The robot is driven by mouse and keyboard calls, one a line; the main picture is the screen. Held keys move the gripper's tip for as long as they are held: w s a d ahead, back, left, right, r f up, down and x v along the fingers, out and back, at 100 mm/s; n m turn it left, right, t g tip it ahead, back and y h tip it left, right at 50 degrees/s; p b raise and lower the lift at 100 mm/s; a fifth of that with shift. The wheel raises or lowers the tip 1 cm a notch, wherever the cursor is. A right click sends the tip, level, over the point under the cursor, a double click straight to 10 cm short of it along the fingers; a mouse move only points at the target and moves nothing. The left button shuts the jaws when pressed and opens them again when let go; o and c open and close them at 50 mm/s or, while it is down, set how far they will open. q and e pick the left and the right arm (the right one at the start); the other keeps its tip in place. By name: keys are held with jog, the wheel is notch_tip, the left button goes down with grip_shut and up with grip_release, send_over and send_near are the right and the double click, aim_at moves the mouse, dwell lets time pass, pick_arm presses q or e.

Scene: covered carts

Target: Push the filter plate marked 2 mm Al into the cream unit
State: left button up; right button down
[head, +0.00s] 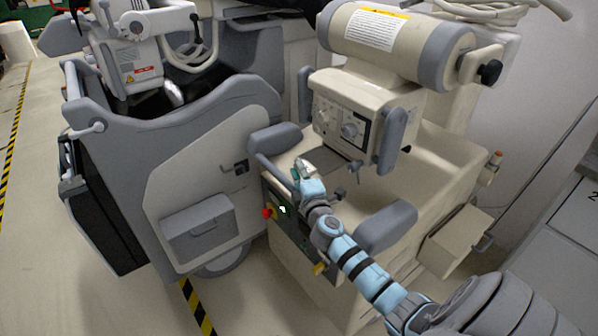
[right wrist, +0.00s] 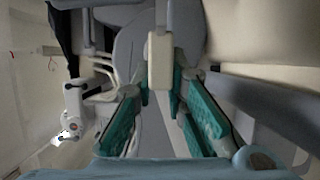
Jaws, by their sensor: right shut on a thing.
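The cream unit (head: 340,95) is a box with a dial panel, grey side handles and a cream cylinder above it. A thin dark grey filter plate (head: 328,154) shows at its lower front; its marking is not readable. My right gripper (head: 304,170) is in front of the unit, at the plate's near end. In the right wrist view my right gripper (right wrist: 161,88) has its teal fingers closed about a cream block (right wrist: 160,62), which appears to be the plate's grip end. How deep the plate sits in the unit is unclear. My left gripper is out of view.
A cream cart (head: 440,165) with grey handles (head: 387,226) stands under the unit. A grey covered cart (head: 190,190) stands close at left. A control panel with a red button (head: 267,213) is below my gripper. A white cabinet (head: 570,215) is at right.

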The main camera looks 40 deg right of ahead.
aim_at(316, 162)
jog(key=shift+d+b, duration=0.75)
jog(key=shift+d, duration=2)
jog(key=shift+d+r, duration=0.2)
jog(key=shift+a, duration=0.15)
jog(key=shift+s+a+f, duration=0.1)
jog(key=shift+a+f, duration=0.05)
jog(key=shift+a, duration=0.1)
jog(key=shift+a+p, duration=0.6)
jog(key=shift+a, duration=1.8)
jog(key=shift+d+b, duration=0.75)
jog(key=shift+d, duration=1.7)
jog(key=shift+d, duration=0.25)
